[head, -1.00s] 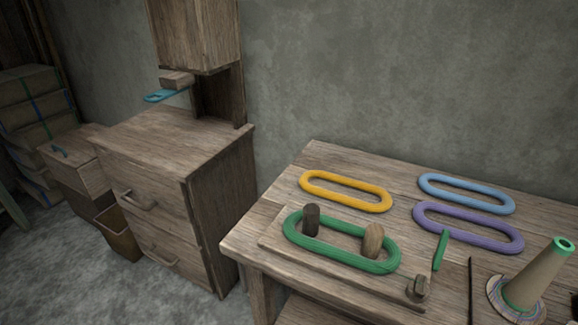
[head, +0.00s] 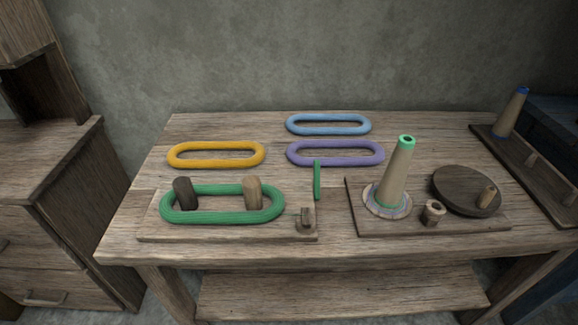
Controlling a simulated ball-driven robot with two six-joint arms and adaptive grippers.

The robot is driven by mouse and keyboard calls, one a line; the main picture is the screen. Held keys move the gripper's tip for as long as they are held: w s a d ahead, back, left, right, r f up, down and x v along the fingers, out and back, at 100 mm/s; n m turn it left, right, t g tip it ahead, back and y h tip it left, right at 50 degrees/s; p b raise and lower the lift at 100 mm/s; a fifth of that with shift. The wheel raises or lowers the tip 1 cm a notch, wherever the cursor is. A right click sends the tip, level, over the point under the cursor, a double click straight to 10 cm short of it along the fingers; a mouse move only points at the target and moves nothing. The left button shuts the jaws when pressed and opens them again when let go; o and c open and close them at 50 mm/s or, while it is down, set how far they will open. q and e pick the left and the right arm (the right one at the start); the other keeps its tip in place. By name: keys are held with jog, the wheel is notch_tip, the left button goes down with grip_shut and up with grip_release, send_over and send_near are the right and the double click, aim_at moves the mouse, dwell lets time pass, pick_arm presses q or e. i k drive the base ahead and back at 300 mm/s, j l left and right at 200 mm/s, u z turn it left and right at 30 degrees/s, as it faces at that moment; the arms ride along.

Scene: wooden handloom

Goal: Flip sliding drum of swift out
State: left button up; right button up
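The swift's flat wooden board (head: 190,238) lies on the front left of the table. Two upright drums stand on it, a dark one (head: 183,193) at left and a lighter one (head: 253,192) at right. I cannot tell which one slides. A green skein (head: 222,215) loops around both drums. A small wooden block or catch (head: 305,219) sits at the board's right end, with an upright green strip (head: 317,181) behind it. Neither of my grippers is in view.
Yellow (head: 216,146), blue (head: 329,118) and purple (head: 336,146) skeins lie behind. Right of the swift, a winder board (head: 390,229) carries a cone (head: 397,172) and a dark wheel (head: 467,191). A blue-tipped cone (head: 511,114) stands far right. A drawer cabinet (head: 45,190) stands left.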

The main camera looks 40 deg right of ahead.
aim_at(251, 184)
jog(key=z, duration=0.8)
